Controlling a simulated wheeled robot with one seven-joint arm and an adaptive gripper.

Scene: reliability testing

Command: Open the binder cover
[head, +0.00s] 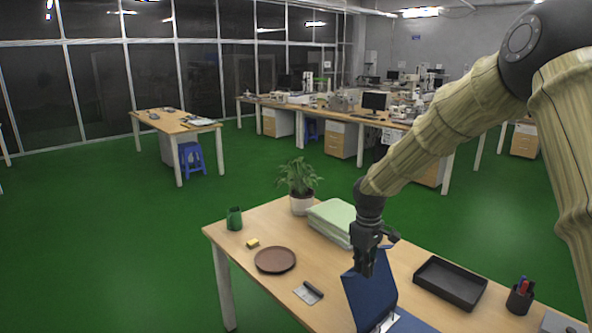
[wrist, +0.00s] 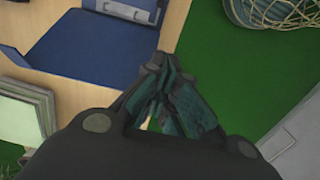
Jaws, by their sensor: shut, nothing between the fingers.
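The blue binder stands open on the table, with its cover (head: 370,294) raised and leaning in the head view. Its lower half with white paper and a metal ring mechanism (head: 388,323) lies at the bottom edge, partly cut off. The ring mechanism (wrist: 138,8) shows at the top.
On the table (head: 270,215) are folded green towels (head: 333,220), a potted plant (head: 300,190), a green cup (head: 234,218), a yellow sponge (head: 253,243), a brown plate (head: 275,260), a scraper-like tool (head: 309,292), a black tray (head: 450,282) and a pen holder (head: 520,298).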

